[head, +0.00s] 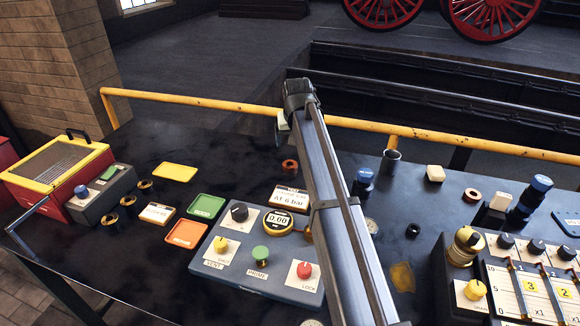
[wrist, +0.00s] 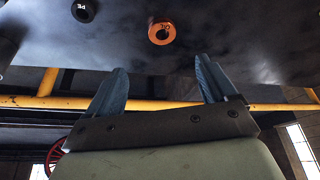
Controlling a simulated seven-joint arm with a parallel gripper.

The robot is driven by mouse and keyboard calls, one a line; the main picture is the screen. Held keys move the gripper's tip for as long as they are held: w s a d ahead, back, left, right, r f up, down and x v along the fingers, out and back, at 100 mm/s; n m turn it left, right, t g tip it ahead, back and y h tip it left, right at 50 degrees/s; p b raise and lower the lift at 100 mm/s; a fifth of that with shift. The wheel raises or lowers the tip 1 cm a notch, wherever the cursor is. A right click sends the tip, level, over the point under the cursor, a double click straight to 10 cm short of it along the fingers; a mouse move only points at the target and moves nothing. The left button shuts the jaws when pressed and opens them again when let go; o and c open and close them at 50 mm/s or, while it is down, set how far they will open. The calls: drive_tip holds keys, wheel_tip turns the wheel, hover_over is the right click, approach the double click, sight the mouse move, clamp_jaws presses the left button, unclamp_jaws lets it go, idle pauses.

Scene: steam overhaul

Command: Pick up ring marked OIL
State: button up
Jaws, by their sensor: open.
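An orange ring (wrist: 162,31) lies on the dark bench in the wrist view, with small dark lettering. A black ring (wrist: 85,10) with pale lettering lies to its left, near the top edge. The lettering is too small to read surely, so I cannot tell which ring is marked OIL. The head view shows an orange ring (head: 290,166) left of my arm and a black ring (head: 413,230) right of it. My gripper (wrist: 161,66) is open and empty, its two blue-grey fingers apart from both rings. In the head view my arm mostly hides it.
A control box (head: 240,277) with knobs and a gauge stands in front of the orange ring. A brown ring (head: 472,197), dark cup (head: 390,161) and slider panel (head: 515,290) are at right. A yellow rail (head: 245,112) runs along the bench's far edge.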

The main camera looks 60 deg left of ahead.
sight(290, 161)
drive_tip(key=x, duration=1.4)
drive_tip(key=shift+s+a, duration=0.1)
drive_tip(key=shift+s, duration=0.15)
drive_tip(key=shift+r, duration=0.1)
drive_tip(key=c, duration=1.2)
drive_tip(key=shift+c, duration=0.5)
drive_tip(key=shift+r, duration=0.15)
